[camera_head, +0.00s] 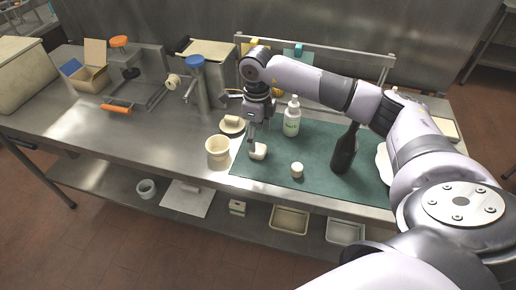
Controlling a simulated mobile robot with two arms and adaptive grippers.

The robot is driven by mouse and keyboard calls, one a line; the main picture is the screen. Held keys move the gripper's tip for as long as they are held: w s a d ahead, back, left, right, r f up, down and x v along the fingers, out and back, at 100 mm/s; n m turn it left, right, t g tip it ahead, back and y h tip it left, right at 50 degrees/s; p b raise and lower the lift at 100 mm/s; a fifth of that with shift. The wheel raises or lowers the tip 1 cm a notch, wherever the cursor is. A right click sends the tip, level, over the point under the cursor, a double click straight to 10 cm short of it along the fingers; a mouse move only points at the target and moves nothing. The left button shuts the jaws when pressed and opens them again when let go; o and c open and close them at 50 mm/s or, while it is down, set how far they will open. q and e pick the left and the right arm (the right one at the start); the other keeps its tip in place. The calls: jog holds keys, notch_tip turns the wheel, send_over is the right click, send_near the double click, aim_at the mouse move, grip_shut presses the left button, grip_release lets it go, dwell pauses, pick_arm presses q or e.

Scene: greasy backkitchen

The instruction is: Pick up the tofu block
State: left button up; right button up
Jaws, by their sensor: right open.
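A small whitish block (259,152), which looks like the tofu block, lies on the left part of the green mat (320,146). My right gripper (252,140) points down right at the block, its open fingers just above or beside it. I cannot tell whether they touch it. Another pale block (232,119) sits on a small round dish (232,128) to the left, partly behind the gripper. My left gripper is out of view.
A cream cup (218,152) stands left of the mat. A short white cylinder (297,170), a white labelled bottle (292,118) and a dark bottle (344,150) stand on the mat to the right. Bare steel counter (130,135) lies at left.

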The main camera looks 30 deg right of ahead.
aim_at(257, 148)
notch_tip(257, 148, down, 5)
jog(key=shift+w+r+p, duration=0.1)
jog(key=shift+r+p, duration=0.05)
jog(key=shift+p, duration=0.8)
jog(key=shift+f, duration=0.5)
jog(key=shift+c, duration=0.5)
jog(key=c, duration=1.1)
jog(key=shift+c, duration=0.2)
jog(key=shift+r, duration=0.1)
